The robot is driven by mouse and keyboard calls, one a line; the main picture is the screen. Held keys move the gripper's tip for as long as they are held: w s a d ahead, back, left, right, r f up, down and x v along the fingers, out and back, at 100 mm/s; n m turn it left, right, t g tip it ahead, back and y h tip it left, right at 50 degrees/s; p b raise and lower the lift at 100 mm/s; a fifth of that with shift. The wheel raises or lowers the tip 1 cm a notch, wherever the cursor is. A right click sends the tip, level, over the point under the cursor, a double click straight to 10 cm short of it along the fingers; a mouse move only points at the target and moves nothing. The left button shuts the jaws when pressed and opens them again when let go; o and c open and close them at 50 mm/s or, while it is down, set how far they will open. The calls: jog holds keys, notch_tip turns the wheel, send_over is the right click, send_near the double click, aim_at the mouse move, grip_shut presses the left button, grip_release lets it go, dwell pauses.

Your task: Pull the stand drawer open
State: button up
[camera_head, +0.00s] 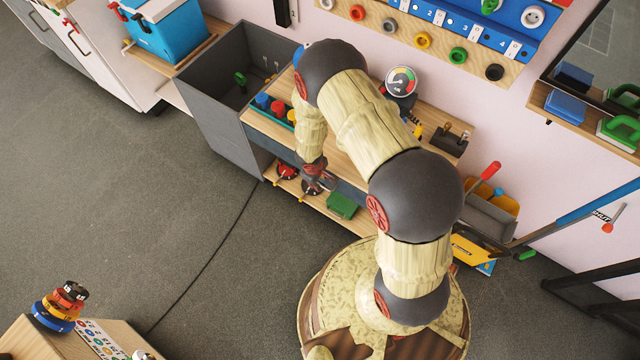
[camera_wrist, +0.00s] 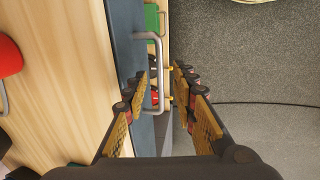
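The stand (camera_head: 345,150) has a wooden top and a blue-grey drawer front (camera_head: 349,194) below it. In the wrist view the blue-grey drawer front (camera_wrist: 122,22) runs down the middle, with a silver U-shaped handle (camera_wrist: 162,58) standing out from it. My gripper (camera_wrist: 164,78) is open at the drawer front. In the picture the handle's bar lies between its two fingers, without visible contact. How deep the fingers reach around the bar I cannot tell. In the head view my gripper (camera_head: 314,187) is small and partly hidden by my arm.
A lower shelf holds a green block (camera_head: 342,206) and red-and-black items (camera_head: 287,171). A grey open bin (camera_head: 235,90) stands left of the stand. A black cable (camera_head: 215,250) crosses the floor. The floor left of the stand's front is otherwise clear.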

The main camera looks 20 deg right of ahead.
jog(key=shift+w+d+f+b, duration=0.15)
jog(key=shift+f+b, duration=0.1)
jog(key=shift+f, duration=0.7)
jog(key=shift+w+d+f+b, duration=0.1)
jog(key=shift+d+f+b, duration=0.1)
jog(key=shift+f, duration=0.7)
jog(key=shift+c, duration=0.4)
grip_shut()
